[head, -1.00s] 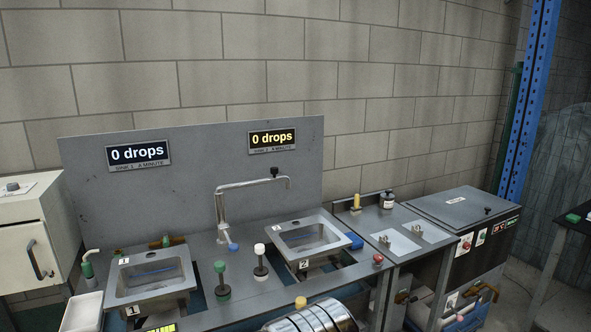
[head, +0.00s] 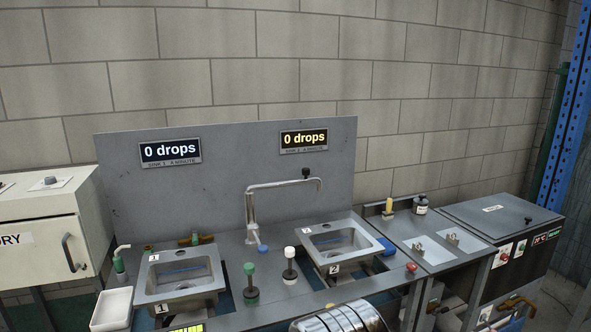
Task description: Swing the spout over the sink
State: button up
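The metal spout (head: 280,184) rises from a post between the two sinks and runs to the right. Its bent-down tip, with a black knob on top, shows above the back of sink 2 (head: 359,261) in the picture. I cannot tell whether the tip is over the basin or behind it. A blue knob (head: 263,248) sits at the foot of the post. Sink 1 (head: 155,281) is to the left of the post. Both displays read 0 drops. My gripper is not in view.
Green-topped (head: 250,285) and white-topped (head: 290,265) upright knobs stand between the sinks. A white tray (head: 112,309) is at the front left. A silver banded rounded object (head: 340,318) shows at the bottom edge. A grey back panel (head: 225,180) stands behind the spout.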

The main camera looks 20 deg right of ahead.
aim_at(305, 172)
jog(key=i, duration=0.9)
jog(key=z, duration=0.05)
